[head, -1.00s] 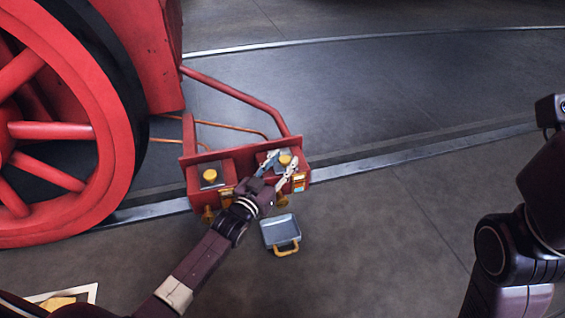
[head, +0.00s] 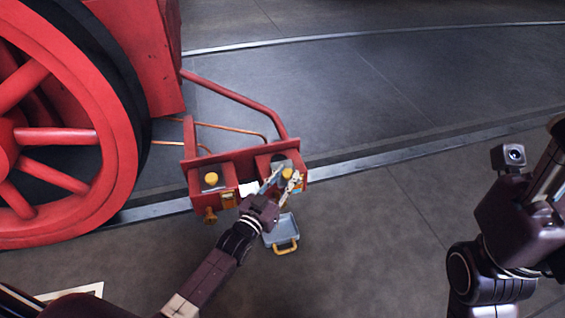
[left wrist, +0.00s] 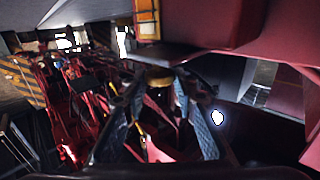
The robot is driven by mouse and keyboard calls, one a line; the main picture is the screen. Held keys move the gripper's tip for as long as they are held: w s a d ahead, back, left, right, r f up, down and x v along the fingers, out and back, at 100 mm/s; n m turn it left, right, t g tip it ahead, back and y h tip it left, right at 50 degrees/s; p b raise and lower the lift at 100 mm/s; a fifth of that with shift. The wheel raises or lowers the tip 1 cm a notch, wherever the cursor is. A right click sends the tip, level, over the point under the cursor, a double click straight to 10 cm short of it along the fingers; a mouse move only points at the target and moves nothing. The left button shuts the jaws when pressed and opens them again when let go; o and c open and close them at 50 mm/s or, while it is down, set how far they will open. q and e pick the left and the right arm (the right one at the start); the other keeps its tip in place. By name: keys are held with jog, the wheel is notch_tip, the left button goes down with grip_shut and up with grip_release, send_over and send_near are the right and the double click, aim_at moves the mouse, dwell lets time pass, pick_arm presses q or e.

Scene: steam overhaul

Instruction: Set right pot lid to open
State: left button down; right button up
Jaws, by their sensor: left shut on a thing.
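Two red pots sit side by side on the red beam. The left pot has a grey top with a yellow knob (head: 211,179). The right pot lid (head: 280,160) is grey, with a yellow knob (head: 287,173). My left gripper (head: 286,174) reaches it from the front, with one finger on each side of this knob, and is shut on it. In the left wrist view a yellow-brown round knob (left wrist: 159,74) shows between the fingertips. The fingers hide part of the lid, so its exact tilt is unclear. My right gripper is out of view.
A grey tray (head: 281,231) with a yellow handle is just below the right pot. A large red wheel (head: 66,135) stands at the left. A red bar (head: 236,103) runs behind the pots. The floor to the right is clear.

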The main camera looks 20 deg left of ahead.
pick_arm(q)
jog(key=shift+s+d+f, duration=0.15)
jog(key=shift+s+d, duration=0.15)
jog(key=shift+s, duration=0.05)
jog(key=c, duration=1.8)
grip_release()
jog(key=shift+c, duration=0.2)
jog(key=shift+o, duration=1.2)
jog(key=shift+s, duration=0.1)
jog(key=shift+a, duration=0.1)
jog(key=s+a, duration=0.2)
jog(key=s, duration=0.9)
jog(key=shift+s, duration=0.4)
